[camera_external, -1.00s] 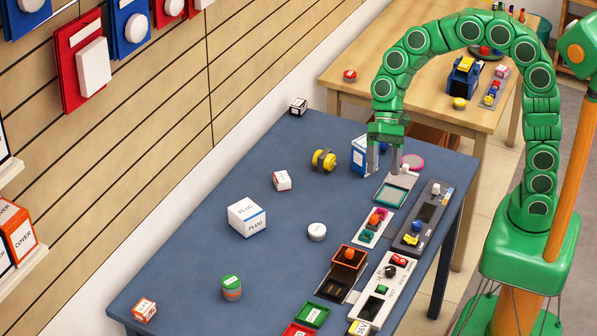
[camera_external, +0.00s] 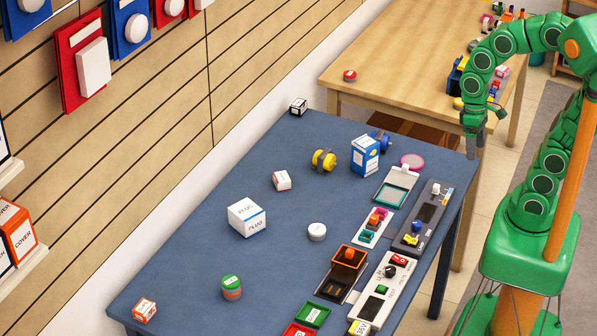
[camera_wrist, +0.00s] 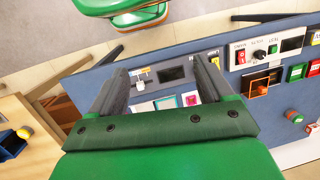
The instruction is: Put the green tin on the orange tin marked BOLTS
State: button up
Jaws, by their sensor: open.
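A round green tin (camera_external: 231,281) with a pale label on top stands near the front left of the blue table. An orange tin (camera_external: 232,294) shows directly beneath it, so the green one appears to rest on it. The word BOLTS is too small to read. The pair also shows small at the right of the wrist view, where the green tin (camera_wrist: 290,114) and orange tin (camera_wrist: 297,118) look in contact. My gripper (camera_external: 474,145) is open and empty beside the table's far right corner, well away from the tins. Its fingers (camera_wrist: 161,66) are spread apart in the wrist view.
The blue table (camera_external: 180,245) also holds a white PLUG box (camera_external: 247,217), a white round tin (camera_external: 317,232), a yellow spool (camera_external: 324,160), a blue-white box (camera_external: 365,156) and several panels along its right edge. A wooden table (camera_external: 400,75) stands behind.

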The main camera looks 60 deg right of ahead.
jog(key=s+d+h, duration=0.1)
jog(key=s+d, duration=0.3)
jog(key=d, duration=0.1)
jog(key=shift+s+n, duration=0.3)
jog(key=shift+s, duration=0.05)
jog(key=shift+f, duration=0.1)
dwell(0.8)
